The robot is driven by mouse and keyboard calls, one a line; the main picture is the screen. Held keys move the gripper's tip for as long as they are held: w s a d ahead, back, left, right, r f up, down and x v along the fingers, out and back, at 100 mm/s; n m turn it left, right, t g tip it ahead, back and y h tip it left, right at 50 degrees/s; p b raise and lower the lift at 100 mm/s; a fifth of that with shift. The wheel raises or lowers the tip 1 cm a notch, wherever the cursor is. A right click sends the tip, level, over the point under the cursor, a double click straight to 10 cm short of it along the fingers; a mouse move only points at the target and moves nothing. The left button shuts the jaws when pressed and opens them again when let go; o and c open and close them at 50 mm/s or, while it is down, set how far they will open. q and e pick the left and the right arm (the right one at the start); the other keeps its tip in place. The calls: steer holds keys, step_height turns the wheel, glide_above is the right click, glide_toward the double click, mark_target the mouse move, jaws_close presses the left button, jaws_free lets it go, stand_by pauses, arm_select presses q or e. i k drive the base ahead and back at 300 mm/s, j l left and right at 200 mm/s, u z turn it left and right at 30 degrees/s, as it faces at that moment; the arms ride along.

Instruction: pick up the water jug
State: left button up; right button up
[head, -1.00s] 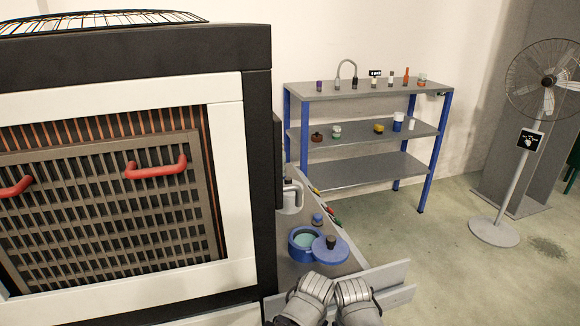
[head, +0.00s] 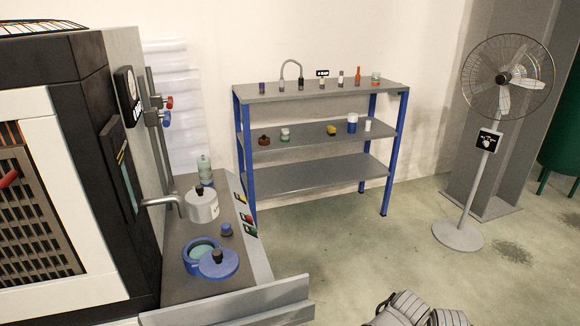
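A silver-white jug-like vessel (head: 202,206) with a dark knob on its lid stands upright on the narrow grey counter beside the oven. A pale, clear bottle-like container (head: 204,168) stands behind it at the counter's far end. I cannot tell for sure which of the two is the water jug. Two grey rounded parts of my arms show at the bottom edge, right of the counter and well apart from both vessels. No gripper fingers are visible.
A shelf unit (head: 318,171) stands behind. A fan (head: 459,235) is at right. Open floor lies between.

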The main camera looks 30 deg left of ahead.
mark_target(204, 166)
steer(key=i+l+z, duration=0.7)
steer(key=i, duration=0.35)
steer(key=i+u, duration=0.35)
steer(key=i+l+u, duration=0.1)
steer(key=i+u, duration=0.3)
steer(key=i, duration=0.15)
steer(key=i+j+u, duration=0.25)
steer(key=i+u, duration=0.25)
steer(key=i+j+u, duration=0.1)
steer(key=i+u, duration=0.2)
steer(key=u, duration=0.15)
steer(key=i+u, duration=0.5)
steer(key=i+l+u, duration=0.25)
steer(key=u, duration=0.2)
steer(key=i+j+u, duration=0.15)
steer(key=i+u, duration=0.65)
steer(key=i+l+u, duration=0.1)
steer(key=i+u, duration=0.3)
